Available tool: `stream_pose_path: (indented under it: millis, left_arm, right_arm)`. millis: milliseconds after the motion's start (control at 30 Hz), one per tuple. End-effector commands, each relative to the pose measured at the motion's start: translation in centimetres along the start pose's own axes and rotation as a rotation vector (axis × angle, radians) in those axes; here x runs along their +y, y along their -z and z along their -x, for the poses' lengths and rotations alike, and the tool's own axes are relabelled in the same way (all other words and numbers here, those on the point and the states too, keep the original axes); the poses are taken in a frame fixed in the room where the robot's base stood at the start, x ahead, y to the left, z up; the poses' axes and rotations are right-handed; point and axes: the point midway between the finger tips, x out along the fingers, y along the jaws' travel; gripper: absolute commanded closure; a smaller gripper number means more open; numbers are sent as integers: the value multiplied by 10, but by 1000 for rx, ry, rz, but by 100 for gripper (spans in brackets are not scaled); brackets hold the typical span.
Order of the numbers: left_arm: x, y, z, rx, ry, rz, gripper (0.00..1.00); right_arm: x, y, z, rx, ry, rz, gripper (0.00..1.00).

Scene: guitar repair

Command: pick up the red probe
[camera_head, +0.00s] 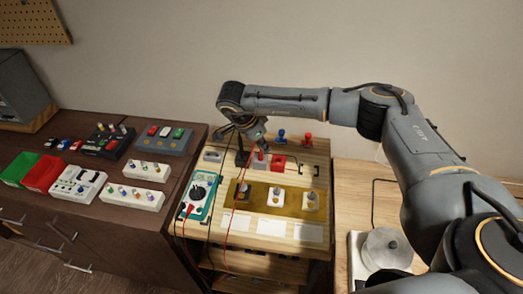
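A green multimeter (200,192) with a black dial lies at the left of the light wooden bench. A red lead (229,232) loops from its side over the bench front and up toward the back. The red probe cannot be made out clearly; a small red tip (262,153) shows beside a grey block, close under my gripper. My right gripper (246,146) points down over the back left of the bench, just above a dark upright piece (242,158). Its fingers are small and partly hidden, so their opening cannot be told. My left gripper is out of view.
A red box (279,163), a blue-topped piece (281,136) and a red-topped piece (307,141) stand near my gripper. A yellow board (253,203) with white units lies in front. Green and red bins (43,174) and pedals fill the dark table at left.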

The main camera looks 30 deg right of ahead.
Motion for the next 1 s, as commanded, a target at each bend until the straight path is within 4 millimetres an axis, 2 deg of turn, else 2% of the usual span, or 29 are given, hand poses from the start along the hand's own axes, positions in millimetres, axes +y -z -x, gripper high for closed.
stream_pose_path:
  millis: [367,567,600,867,933,1000]
  left_arm:
    - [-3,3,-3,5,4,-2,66]
    - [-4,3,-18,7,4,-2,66]
    - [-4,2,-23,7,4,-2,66]
    - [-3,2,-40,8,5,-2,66]
    - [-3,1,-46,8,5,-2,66]
    - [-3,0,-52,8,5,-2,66]
  right_arm:
    - [-1,2,2,1,1,-1,100]
    - [-2,8,19,1,5,-2,100]
    - [-2,11,25,2,6,-2,100]
    - [-5,-10,89,-1,8,3,100]
    - [-4,-16,106,1,7,3,100]
    - [-4,-31,118,1,6,5,100]
